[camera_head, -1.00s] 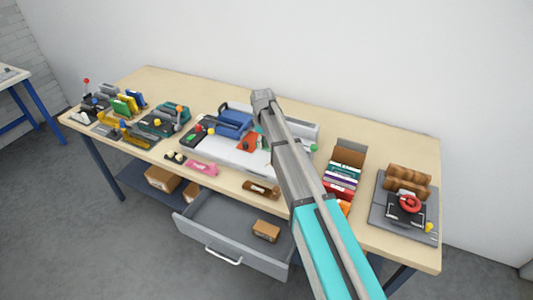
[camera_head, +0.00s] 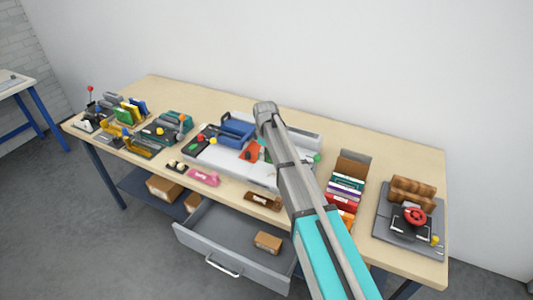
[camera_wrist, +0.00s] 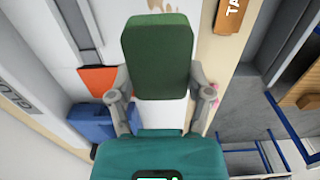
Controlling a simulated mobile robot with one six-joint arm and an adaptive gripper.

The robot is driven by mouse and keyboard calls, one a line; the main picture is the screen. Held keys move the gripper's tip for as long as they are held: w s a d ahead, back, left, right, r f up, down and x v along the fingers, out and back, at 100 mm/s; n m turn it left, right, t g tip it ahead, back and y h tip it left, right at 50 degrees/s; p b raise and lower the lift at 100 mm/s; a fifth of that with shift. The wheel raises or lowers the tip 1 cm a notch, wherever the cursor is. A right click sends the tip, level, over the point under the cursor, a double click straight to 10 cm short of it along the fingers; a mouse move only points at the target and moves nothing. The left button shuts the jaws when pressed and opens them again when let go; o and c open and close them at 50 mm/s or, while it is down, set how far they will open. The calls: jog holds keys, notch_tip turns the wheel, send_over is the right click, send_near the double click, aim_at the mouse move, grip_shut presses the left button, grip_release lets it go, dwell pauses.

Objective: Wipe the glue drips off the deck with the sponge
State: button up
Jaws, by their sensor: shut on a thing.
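My gripper (camera_wrist: 160,92) is shut on a dark green block, which looks like the sponge (camera_wrist: 157,50), held between its two grey fingers in the wrist view. The deck (camera_head: 213,160) is the pale top of a wide machine in the middle of the bench; its white surface also shows behind the sponge in the wrist view (camera_wrist: 106,45). My arm covers part of the deck's right side in the head view. I cannot tell whether the sponge touches the deck. An orange-red patch (camera_head: 250,153) lies on the deck.
A blue clamp-like part (camera_head: 236,130) stands on the deck. A pink tagged item (camera_head: 204,177) and a brown one (camera_head: 262,201) lie along the bench's front edge. An open drawer (camera_head: 210,232) juts out below. A book box (camera_head: 344,185) stands right of my arm.

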aim_at(268, 173)
jog(key=shift+f+b, duration=3.8)
jog(key=shift+f, duration=0.05)
jog(key=shift+s+d+r, duration=0.1)
jog(key=shift+s+d, duration=0.1)
jog(key=shift+d, duration=0.25)
jog(key=shift+s+d+r, duration=0.1)
jog(key=shift+s+d, duration=0.1)
jog(key=shift+d, duration=0.2)
jog(key=shift+s+d+f, duration=0.1)
jog(key=shift+d, duration=0.65)
jog(key=shift+s+d, duration=0.2)
jog(key=shift+d, duration=0.2)
jog(key=shift+w+a, duration=0.3)
jog(key=shift+a, duration=0.4)
jog(key=shift+w+a, duration=0.3)
jog(key=shift+a, duration=0.4)
jog(key=r+p, duration=0.1)
jog(key=a+r+p, duration=0.1)
jog(key=shift+w+r+p, duration=0.1)
jog(key=shift+r+p, duration=0.25)
jog(key=shift+p, duration=0.05)
jog(key=shift+a+r+p, duration=0.15)
jog(key=shift+r+p, duration=0.45)
jog(key=shift+p, duration=0.15)
notch_tip(268, 173, up, 4)
jog(key=p, duration=0.3)
jog(key=shift+f, duration=0.15)
